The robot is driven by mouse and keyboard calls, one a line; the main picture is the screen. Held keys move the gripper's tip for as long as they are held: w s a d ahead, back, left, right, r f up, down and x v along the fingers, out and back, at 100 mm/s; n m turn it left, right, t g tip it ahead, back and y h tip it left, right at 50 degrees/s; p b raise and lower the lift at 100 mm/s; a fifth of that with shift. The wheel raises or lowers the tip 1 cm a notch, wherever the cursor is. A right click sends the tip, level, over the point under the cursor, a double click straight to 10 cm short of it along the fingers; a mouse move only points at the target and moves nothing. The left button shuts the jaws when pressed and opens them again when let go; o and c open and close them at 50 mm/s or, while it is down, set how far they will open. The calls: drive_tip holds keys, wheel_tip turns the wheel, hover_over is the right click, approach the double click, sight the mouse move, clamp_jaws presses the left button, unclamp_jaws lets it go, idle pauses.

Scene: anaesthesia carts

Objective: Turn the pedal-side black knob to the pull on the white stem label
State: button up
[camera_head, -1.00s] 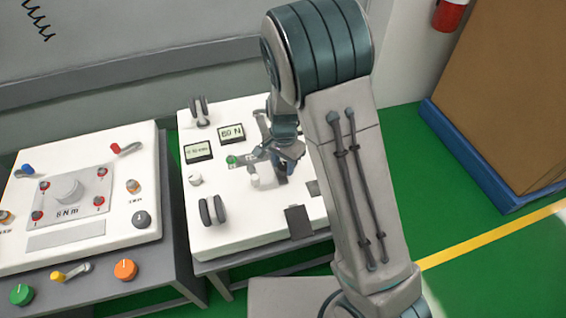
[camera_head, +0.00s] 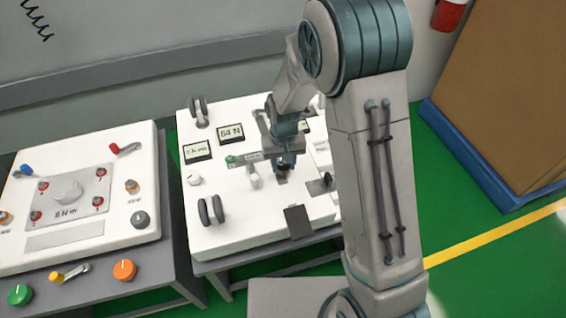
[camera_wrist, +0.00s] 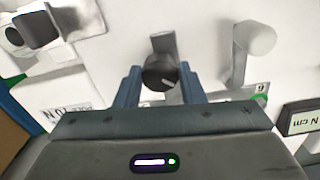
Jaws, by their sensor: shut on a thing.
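The black knob (camera_wrist: 157,71) is in the middle of the wrist view, with a short white pointer line on its face. My gripper (camera_wrist: 160,78) has its two blue-grey fingers on either side of the knob and is shut on it. In the head view my gripper (camera_head: 283,168) is low over the right part of the white cart top (camera_head: 240,232), and it mostly hides the knob there. A white label (camera_wrist: 75,108) with upside-down print, partly cut off by my gripper, lies left of the knob in the wrist view.
A white post (camera_wrist: 252,45) stands right of the knob in the wrist view. A dark flat pedal (camera_head: 298,221) is at the cart's front edge. A force display (camera_head: 230,133) reads about 64 N. Another cart (camera_head: 85,245) with knobs stands at left.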

sight(283, 166)
drive_tip(key=shift+n, duration=0.9)
drive_tip(key=o, duration=1)
drive_tip(key=shift+r, duration=0.1)
wheel_tip(283, 166, up, 14)
drive_tip(key=shift+f+p, duration=0.15)
drive_tip(key=shift+p, duration=1.05)
